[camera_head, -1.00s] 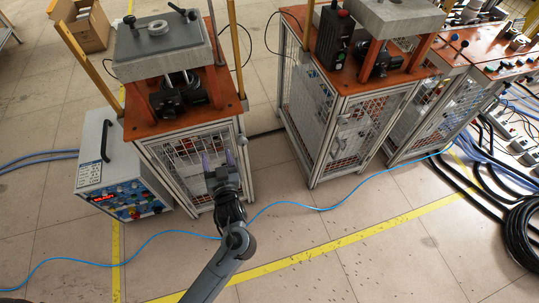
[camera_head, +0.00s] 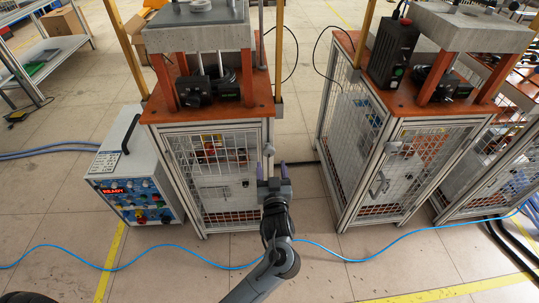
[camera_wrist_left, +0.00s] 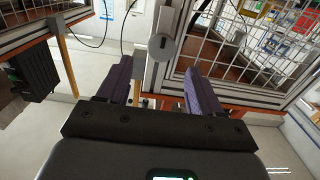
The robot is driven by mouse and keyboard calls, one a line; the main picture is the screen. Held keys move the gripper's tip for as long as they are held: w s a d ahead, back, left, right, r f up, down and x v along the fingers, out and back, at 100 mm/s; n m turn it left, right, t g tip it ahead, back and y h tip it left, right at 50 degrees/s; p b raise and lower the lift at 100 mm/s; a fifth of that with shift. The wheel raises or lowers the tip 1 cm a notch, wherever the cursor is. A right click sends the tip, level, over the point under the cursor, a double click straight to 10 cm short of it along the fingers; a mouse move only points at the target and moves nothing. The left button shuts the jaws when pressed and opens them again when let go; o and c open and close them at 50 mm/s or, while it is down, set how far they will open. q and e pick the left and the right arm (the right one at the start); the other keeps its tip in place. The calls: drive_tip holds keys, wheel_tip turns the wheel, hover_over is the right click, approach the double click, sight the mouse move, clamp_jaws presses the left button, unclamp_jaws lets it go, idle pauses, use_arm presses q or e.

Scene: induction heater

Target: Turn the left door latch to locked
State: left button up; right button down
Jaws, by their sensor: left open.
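The left door latch (camera_head: 268,149) is a small round grey knob on the right front post of the left cage (camera_head: 212,180). The same latch (camera_wrist_left: 163,46) shows in the left wrist view as a grey disc with a short dark slot. The mesh cage door (camera_wrist_left: 270,50) is beside it. My left gripper (camera_head: 272,170) is open and empty in front of that post, just below the latch in the head view. In the left wrist view, the purple-padded fingers of this gripper (camera_wrist_left: 161,72) are spread on either side of the latch's line, apart from it. My right gripper is out of view.
A control box (camera_head: 135,175) with a red READY display stands left of the cage. A second caged press (camera_head: 390,165) stands to the right, with a floor gap between. A blue cable (camera_head: 190,261) crosses the floor in front. A shelf table (camera_head: 50,50) is at the far left.

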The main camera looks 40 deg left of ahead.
sight(269, 152)
use_arm(q)
drive_tip(key=b+x, duration=0.2)
drive_tip(key=x, duration=0.4)
drive_tip(key=shift+w+a+f+b, duration=0.15)
drive_tip(key=shift+w+a+b, duration=0.05)
drive_tip(key=shift+b, duration=0.15)
drive_tip(key=shift+w+a, duration=0.45)
drive_tip(key=shift+a, duration=0.1)
